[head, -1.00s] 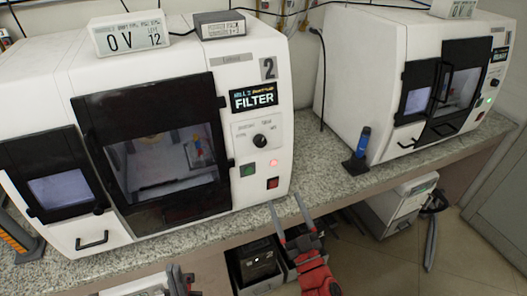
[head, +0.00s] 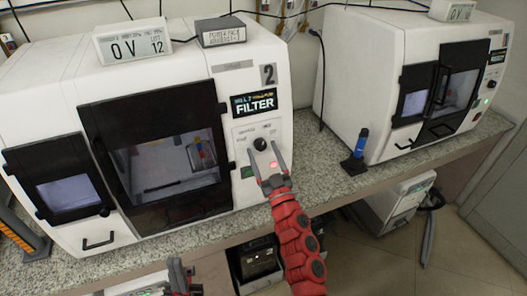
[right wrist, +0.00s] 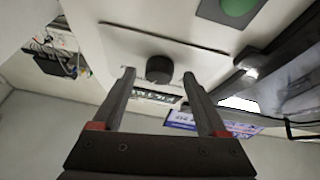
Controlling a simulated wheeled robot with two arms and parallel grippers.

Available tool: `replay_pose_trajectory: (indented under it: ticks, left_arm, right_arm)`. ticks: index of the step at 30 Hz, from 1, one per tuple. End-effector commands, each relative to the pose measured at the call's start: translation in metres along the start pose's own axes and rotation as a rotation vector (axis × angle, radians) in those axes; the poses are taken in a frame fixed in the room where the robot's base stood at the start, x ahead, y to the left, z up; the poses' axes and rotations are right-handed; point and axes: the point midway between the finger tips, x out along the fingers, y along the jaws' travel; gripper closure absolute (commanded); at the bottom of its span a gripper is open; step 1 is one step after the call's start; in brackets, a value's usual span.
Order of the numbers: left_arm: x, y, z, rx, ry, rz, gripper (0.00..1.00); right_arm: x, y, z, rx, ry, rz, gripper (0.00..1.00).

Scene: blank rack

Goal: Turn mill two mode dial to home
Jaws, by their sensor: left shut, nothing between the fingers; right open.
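Mill two (head: 190,65) is the white machine on the left, with a "2" label and a FILTER display. Its mode dial (head: 260,144) is a round black knob on the front panel below the display. My right gripper (head: 267,164) is open, its fingers pointing up at the panel, one on each side of the dial in the picture. In the right wrist view the dial (right wrist: 159,69) sits just beyond and between the fingertips (right wrist: 159,80), with no clear contact. My left gripper (head: 180,275) is low at the bottom edge, shut and empty, only partly in view.
Another white mill (head: 365,75) stands to the right. A blue-and-black tool (head: 357,150) stands on the counter between them. Bins sit under the counter.

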Motion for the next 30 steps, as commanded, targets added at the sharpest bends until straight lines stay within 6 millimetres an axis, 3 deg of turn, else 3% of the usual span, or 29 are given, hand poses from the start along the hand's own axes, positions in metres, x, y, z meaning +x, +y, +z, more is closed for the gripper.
replay_pose_trajectory:
  ticks: [10, 22, 30]
  left_arm:
    - [0.0002, 0.0000, -0.0001, 0.000, 0.000, 0.000, 1.00]
    - [0.0002, 0.0000, 0.0000, 0.000, 0.000, 0.000, 1.00]
    - [0.0012, -0.0001, -0.0002, 0.000, 0.000, 0.000, 1.00]
  right_arm:
    - [0.0036, 0.0001, -0.0001, -0.001, 0.000, 0.000, 0.26]
    - [0.0034, 0.0001, 0.0001, 0.000, 0.000, 0.000, 0.98]
    - [0.0034, 0.0002, -0.0001, -0.012, 0.000, -0.007, 1.00]
